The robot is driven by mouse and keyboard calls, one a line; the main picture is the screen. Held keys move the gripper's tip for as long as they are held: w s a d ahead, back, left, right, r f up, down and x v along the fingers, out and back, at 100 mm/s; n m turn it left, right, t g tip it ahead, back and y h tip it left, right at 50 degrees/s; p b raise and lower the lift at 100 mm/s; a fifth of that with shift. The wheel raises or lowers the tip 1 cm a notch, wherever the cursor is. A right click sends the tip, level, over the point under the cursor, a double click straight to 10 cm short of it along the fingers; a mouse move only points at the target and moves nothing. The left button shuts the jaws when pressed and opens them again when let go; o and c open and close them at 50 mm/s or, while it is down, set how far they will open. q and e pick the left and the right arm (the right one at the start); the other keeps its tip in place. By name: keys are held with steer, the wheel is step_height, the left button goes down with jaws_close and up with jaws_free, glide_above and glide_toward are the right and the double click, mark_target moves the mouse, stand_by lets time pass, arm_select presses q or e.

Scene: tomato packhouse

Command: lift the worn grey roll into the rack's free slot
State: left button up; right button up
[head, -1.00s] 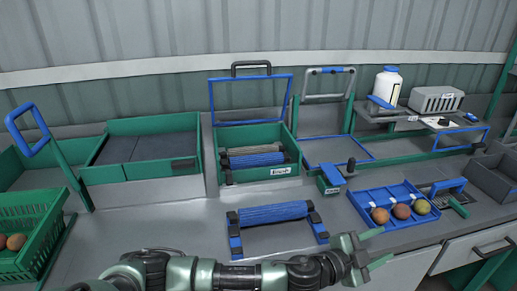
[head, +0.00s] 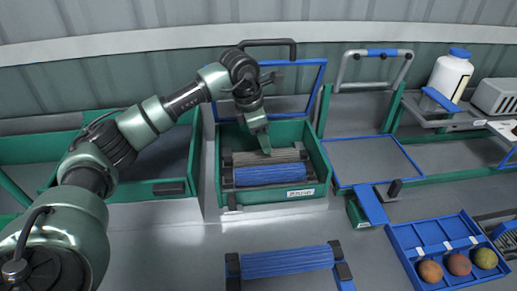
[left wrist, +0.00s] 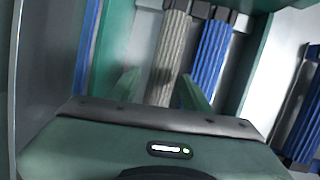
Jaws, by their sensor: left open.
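The worn grey roll (head: 266,156) lies in the rear of a green box with black end holders, behind a ribbed blue roll (head: 270,174). My left gripper (head: 265,148) points down over the grey roll and hides part of it. In the left wrist view its open fingers (left wrist: 160,90) are on either side of the grey roll (left wrist: 170,45), with the blue roll (left wrist: 210,55) beside one finger. I cannot tell whether they touch the roll. A black-ended stand (head: 343,271) on the bench in front holds another blue roll (head: 286,262). My right gripper is out of view.
The green box (head: 208,170) has a raised blue-framed lid (head: 318,88) behind it. A blue tray (head: 437,236) with several round fruits is at the right front. A white bottle (head: 450,75) stands at the back right. The bench between box and stand is clear.

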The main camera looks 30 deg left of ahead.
mark_target(263, 157)
arm_select(q)
steer(key=shift+s+a+f, duration=0.1)
steer(key=shift+a+f, duration=0.1)
steer(key=shift+f, duration=0.05)
steer(key=shift+s+d+f+p, duration=0.2)
steer(key=shift+s+f+p, duration=0.2)
steer(key=shift+f+p, duration=0.05)
steer(key=shift+p+x, duration=0.55)
steer(key=shift+x, duration=0.45)
steer(key=x, duration=0.2)
steer(key=shift+w+f, duration=0.1)
steer(key=shift+f, duration=0.65)
jaws_close()
steer(key=shift+w, duration=0.1)
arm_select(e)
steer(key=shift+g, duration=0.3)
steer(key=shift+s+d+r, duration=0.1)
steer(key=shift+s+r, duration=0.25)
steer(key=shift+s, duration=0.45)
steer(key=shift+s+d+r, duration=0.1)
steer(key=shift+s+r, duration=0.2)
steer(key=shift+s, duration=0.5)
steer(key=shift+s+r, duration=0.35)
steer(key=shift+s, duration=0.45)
